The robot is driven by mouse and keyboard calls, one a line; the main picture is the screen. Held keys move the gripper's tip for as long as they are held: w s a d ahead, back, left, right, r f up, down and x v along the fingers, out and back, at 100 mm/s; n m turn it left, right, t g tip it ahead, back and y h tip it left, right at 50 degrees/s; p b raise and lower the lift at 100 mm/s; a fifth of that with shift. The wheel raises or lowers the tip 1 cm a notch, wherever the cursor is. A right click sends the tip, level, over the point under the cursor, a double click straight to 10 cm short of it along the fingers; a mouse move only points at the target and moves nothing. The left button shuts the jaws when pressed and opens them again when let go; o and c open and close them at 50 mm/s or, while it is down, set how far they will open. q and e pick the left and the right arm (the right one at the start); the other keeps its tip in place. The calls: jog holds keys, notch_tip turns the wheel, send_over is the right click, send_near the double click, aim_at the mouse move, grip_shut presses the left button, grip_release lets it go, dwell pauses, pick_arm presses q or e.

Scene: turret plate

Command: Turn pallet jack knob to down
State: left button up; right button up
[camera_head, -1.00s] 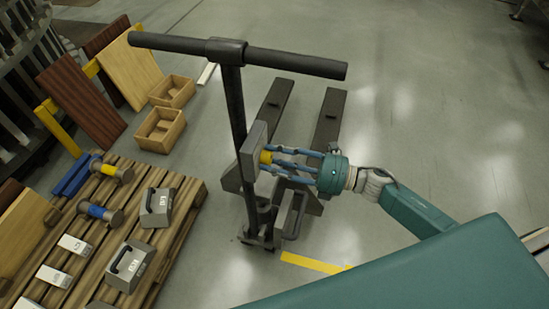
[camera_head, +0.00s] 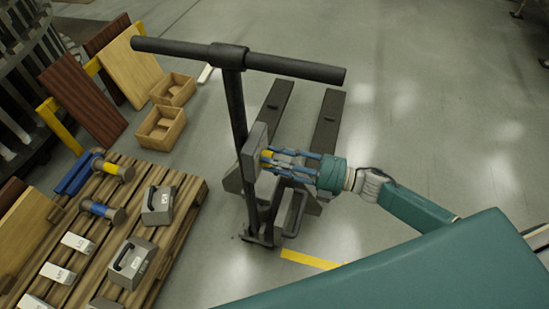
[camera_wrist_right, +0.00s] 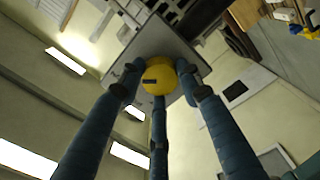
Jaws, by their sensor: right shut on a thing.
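The pallet jack stands upright, with a dark T-handle (camera_head: 238,57) on a pole and two forks (camera_head: 323,128) behind. A grey box (camera_head: 252,150) is on the pole. The yellow knob (camera_head: 266,157) sticks out of the box's right face. My right gripper (camera_head: 272,160) is shut on the knob from the right. In the right wrist view the knob (camera_wrist_right: 160,76) lies between the blue fingers, against the grey plate (camera_wrist_right: 190,52), with a small dark mark on its face. My left gripper is not in view.
A wooden pallet (camera_head: 187,204) with grey weights (camera_head: 131,263), hammers and white blocks lies at the left. Two wooden boxes (camera_head: 161,128) and leaning boards (camera_head: 84,98) stand beyond it. The floor (camera_head: 430,110) to the right is clear.

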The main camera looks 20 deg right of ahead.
jog(key=shift+s+f+m, duration=0.1)
jog(key=shift+m, duration=0.4)
jog(key=o, duration=1.1)
jog(key=shift+o, duration=0.2)
jog(key=shift+d, duration=0.1)
jog(key=v, duration=1.2)
